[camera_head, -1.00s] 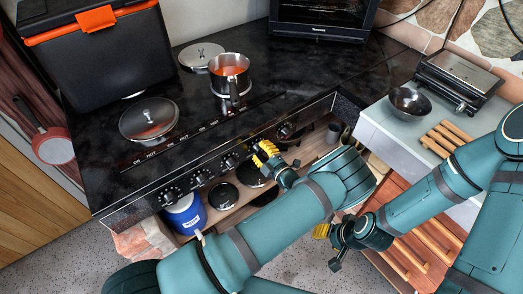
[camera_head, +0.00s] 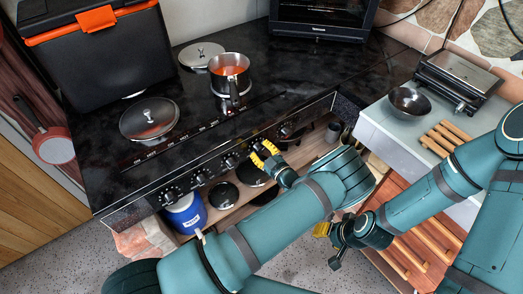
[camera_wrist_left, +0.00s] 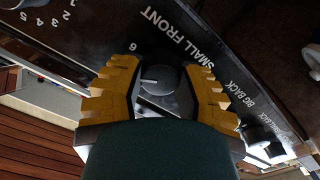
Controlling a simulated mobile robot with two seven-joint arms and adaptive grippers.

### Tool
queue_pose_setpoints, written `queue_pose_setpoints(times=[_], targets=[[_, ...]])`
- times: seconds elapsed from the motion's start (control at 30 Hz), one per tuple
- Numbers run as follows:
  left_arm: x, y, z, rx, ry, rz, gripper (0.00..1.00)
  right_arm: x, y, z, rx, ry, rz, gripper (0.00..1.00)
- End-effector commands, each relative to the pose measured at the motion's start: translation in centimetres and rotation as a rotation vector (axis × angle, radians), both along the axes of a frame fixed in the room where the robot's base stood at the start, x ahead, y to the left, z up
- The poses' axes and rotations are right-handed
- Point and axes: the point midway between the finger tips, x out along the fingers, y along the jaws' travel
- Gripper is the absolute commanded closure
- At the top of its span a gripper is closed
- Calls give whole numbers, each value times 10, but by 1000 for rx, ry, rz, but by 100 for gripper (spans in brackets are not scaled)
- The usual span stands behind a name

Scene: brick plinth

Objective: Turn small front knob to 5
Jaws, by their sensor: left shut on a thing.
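The small front knob (camera_wrist_left: 166,79) is a round dark grey knob in the left wrist view, under the printed SMALL FRONT label. A pale pointer mark on it points left in that view. A printed 6 shows up and left of it; other numbers around it are hidden. My left gripper (camera_wrist_left: 164,88) has its yellow ridged fingers on either side of the knob and is shut on it. In the head view the left gripper (camera_head: 264,155) is at the stove's front panel and hides most of the knob. My right gripper (camera_head: 329,246) hangs away from the panel, its fingers partly hidden.
More knobs (camera_head: 201,178) line the panel on both sides. On the black stove top stand a pot with red contents (camera_head: 230,75) and a lidded pan (camera_head: 149,119). A blue container (camera_head: 187,214) and dark pans (camera_head: 251,174) sit on the shelf below.

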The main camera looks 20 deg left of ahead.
Motion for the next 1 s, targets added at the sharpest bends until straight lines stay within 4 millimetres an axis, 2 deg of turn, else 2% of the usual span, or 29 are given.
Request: queue_pose_setpoints(times=[0.33, 0.37, 0.43, 0.47, 0.77, 1.0], targets=[[1, 2, 2, 4, -2, 2, 100, 0, 0, 0, 0, 0, 0, 53], [1, 2, 2, 4, -2, 2, 59, 0, 0, 0, 0, 0, 0, 53], [1, 1, 2, 4, -2, 2, 34, 0, 0, 0, 0, 0, 0, 53], [1, 1, 2, 4, -2, 2, 28, 0, 0, 0, 0, 0, 0, 53], [0, 0, 1, 2, 0, 0, 28, 0, 0, 0, 0, 0, 0, 53], [-16, -22, 1, 1, 1, -2, 28, 0, 0, 0, 0, 0, 0, 53]])
